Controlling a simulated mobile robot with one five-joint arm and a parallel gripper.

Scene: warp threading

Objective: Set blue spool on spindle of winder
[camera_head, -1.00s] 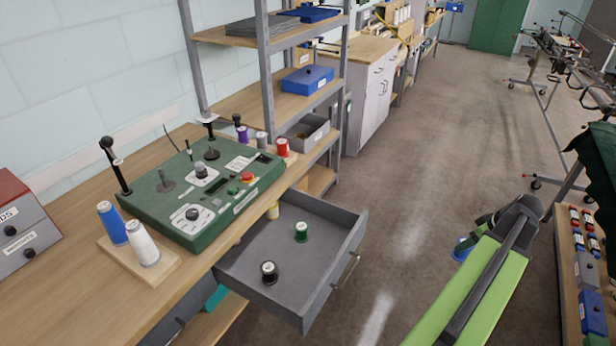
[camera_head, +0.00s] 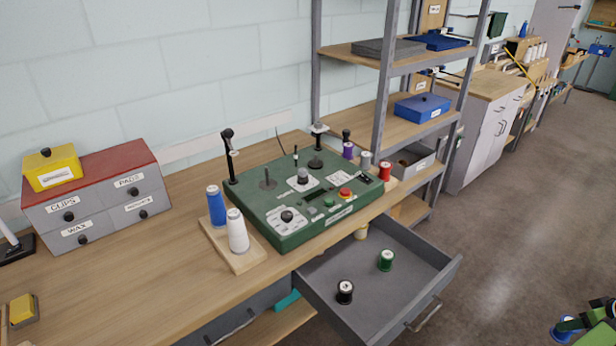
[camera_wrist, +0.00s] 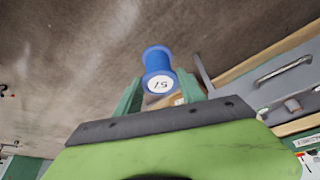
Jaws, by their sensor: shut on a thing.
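The blue spool (camera_wrist: 158,62) with a white numbered label on its end is held between the green fingers of my gripper (camera_wrist: 160,92) in the wrist view. In the head view, the blue spool (camera_head: 561,331) and my gripper (camera_head: 588,324) show at the lower right corner, over the floor and away from the bench; the rest of the arm is cut off. The green winder (camera_head: 300,235) stands on the wooden bench. A short grey spindle (camera_head: 268,181) with a round base stands bare on its top left. Black-topped posts rise at its back corners.
An open grey drawer (camera_head: 440,278) juts out below the winder, with a black spool (camera_head: 345,291) and a green spool (camera_head: 386,260) inside. Blue and white cones stand on a wooden board (camera_head: 243,263) beside the winder. The floor at right is clear.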

